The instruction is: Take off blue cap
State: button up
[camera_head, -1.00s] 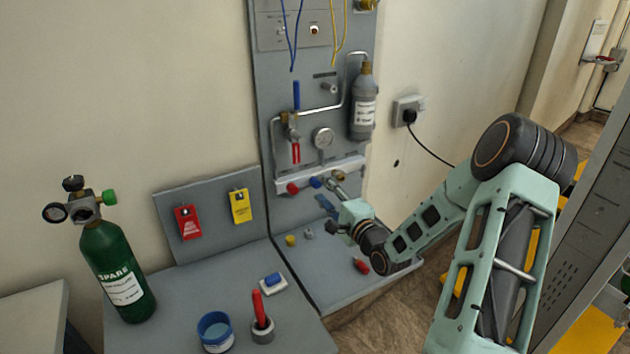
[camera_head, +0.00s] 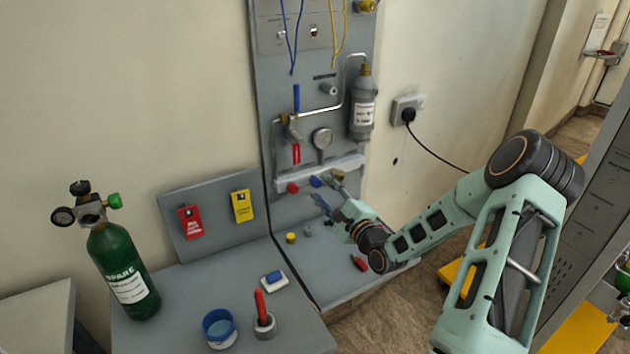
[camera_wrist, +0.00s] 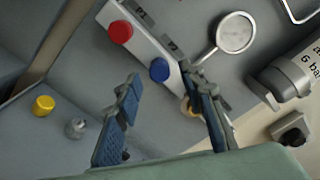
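The blue cap (camera_head: 316,181) sits on the pale manifold strip (camera_head: 350,163) low on the grey panel, between a red cap (camera_head: 292,187) and a brass fitting (camera_head: 338,174). In the wrist view the blue cap (camera_wrist: 160,69) is round and shows just beyond and between my fingertips. My gripper (camera_wrist: 160,80) is open and empty, with one blue-grey finger left of the cap and the other to its right, near the brass fitting (camera_wrist: 188,106). In the head view my gripper (camera_head: 329,190) is close to the strip, and contact with the cap cannot be told.
A yellow cap (camera_head: 291,238), a small grey part and a red item (camera_head: 359,263) lie on the tray below. A green SPARE bottle (camera_head: 125,270) and a blue-rimmed tub (camera_head: 219,329) stand left.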

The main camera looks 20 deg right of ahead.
jog(key=shift+w, duration=0.15)
jog(key=shift+w+a, duration=0.25)
jog(key=shift+w, duration=0.8)
jog(key=shift+b, duration=0.3)
grip_shut()
jog(key=shift+f+n+b, duration=0.2)
jog(key=shift+n+b, duration=0.45)
jog(key=shift+n, duration=0.15)
jog(key=shift+r+n+b, duration=0.1)
jog(key=shift+n+b, duration=0.4)
jog(key=shift+n, duration=0.4)
jog(key=shift+r, duration=0.1)
jog(key=shift+s+d+p, duration=0.25)
jog(key=shift+s, duration=0.8)
jog(key=shift+s+d+p, duration=0.2)
jog(key=shift+s+p, duration=0.05)
jog(key=shift+s, duration=0.75)
